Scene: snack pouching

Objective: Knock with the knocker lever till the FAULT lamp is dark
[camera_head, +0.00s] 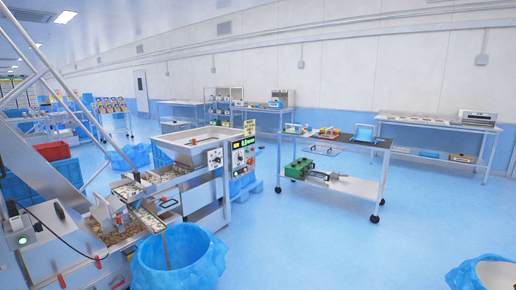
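The weighing and pouching machine stands left of centre, with a grey steel hopper (190,143) on top. A control panel (243,153) on its right side has a lit green display and small coloured buttons or lamps. I cannot read their labels or tell which is the FAULT lamp. Sloping metal chutes (150,218) run below the hopper. A small red part (118,219) sits by the chutes; I cannot tell if it belongs to the knocker lever. A grey box (24,238) with a lit green-white lamp is at the far left. Neither gripper is in view.
A blue-lined bin (178,268) stands in front of the machine; another (466,273) is at the lower right. A wheeled cart (337,185) with tools stands right of centre. Benches (432,124) line the back wall. The blue floor (310,245) between bins and cart is clear.

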